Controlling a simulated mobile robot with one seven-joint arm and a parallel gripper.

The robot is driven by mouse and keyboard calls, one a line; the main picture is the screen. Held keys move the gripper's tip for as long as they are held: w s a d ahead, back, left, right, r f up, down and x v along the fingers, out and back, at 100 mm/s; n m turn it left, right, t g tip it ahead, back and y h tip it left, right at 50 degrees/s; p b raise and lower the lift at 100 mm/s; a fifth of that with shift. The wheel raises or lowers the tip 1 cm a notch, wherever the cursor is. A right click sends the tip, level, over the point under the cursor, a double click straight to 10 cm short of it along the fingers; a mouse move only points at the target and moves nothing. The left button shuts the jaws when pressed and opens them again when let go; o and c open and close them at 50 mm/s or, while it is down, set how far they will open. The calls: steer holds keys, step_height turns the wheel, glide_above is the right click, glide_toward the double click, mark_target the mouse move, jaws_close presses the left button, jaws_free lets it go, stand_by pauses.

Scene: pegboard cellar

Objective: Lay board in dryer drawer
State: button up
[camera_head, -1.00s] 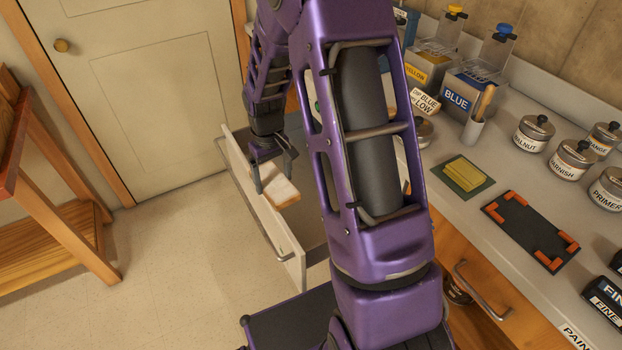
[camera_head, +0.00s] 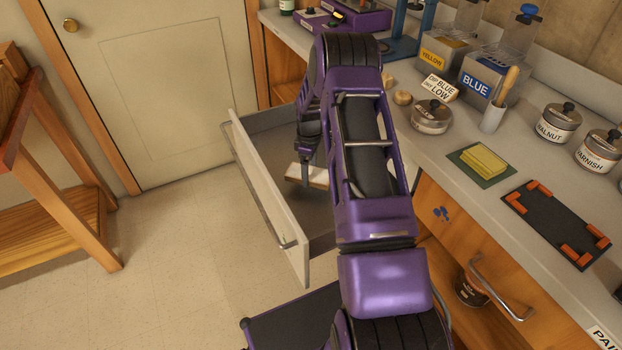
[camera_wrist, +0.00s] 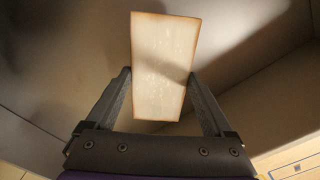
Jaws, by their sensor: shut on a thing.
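The board (camera_wrist: 163,62) is a pale, flat rectangle with browned edges. In the wrist view it sits between the fingertips of my gripper (camera_wrist: 160,88), which is shut on it. In the head view a part of the board (camera_head: 308,175) shows inside the outline of the open dryer drawer (camera_head: 268,196), beside my arm. The drawer has a pale front with a long metal handle and a grey inside. I cannot tell whether the board touches the drawer floor.
The counter on the right holds a blue bin (camera_head: 472,82), a yellow sponge (camera_head: 483,160) on a green pad, a black tray with orange corners (camera_head: 556,224) and lidded tins. A wooden rack (camera_head: 50,200) stands at the left. The floor between is clear.

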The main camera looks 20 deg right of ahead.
mark_target(310, 179)
steer(key=shift+f, duration=1.85)
steer(key=shift+b, duration=0.3)
steer(key=shift+f, duration=0.2)
steer(key=o, duration=1.2)
steer(key=shift+r, duration=0.15)
step_height(310, 179, up, 12)
steer(key=shift+r+p, duration=0.1)
steer(key=shift+p, duration=0.7)
